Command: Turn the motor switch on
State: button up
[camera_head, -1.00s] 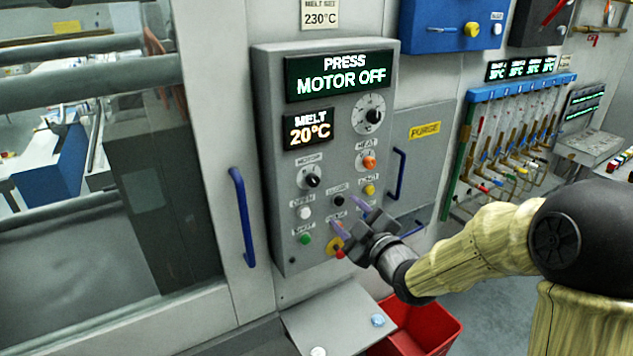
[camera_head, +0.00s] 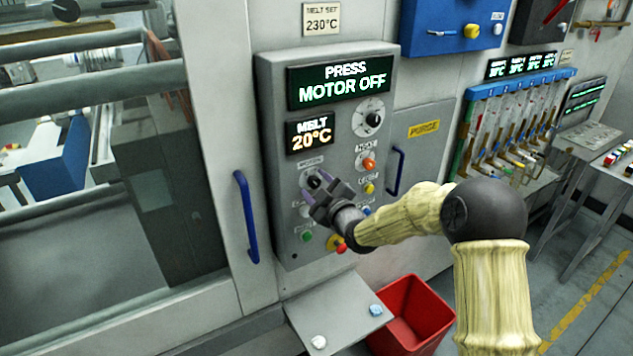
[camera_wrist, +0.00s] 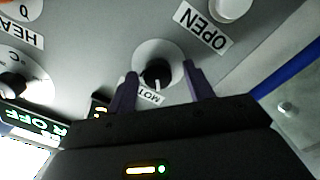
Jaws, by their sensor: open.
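The motor switch is a black rotary knob (camera_head: 314,181) on a pale round plate, under a MOTOR label on the grey control panel (camera_head: 270,160). In the wrist view the knob (camera_wrist: 157,73) sits between and just beyond my gripper's two purple fingers, with a white pointer line on it. My gripper (camera_head: 318,190) is open, one finger on each side of the knob; I cannot tell whether either finger touches it. The panel display (camera_head: 342,82) reads PRESS MOTOR OFF.
The OPEN button (camera_wrist: 230,8) is close to one finger in the wrist view. A green button (camera_head: 307,236), a red knob (camera_head: 341,248) and an orange HEAT knob (camera_head: 369,164) are nearby. A blue door handle (camera_head: 246,215) stands left of the panel. A red bin (camera_head: 415,325) stands below.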

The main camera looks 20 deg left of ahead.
jog(key=shift+w, duration=0.15)
jog(key=c, duration=1)
jog(key=shift+o, duration=0.2)
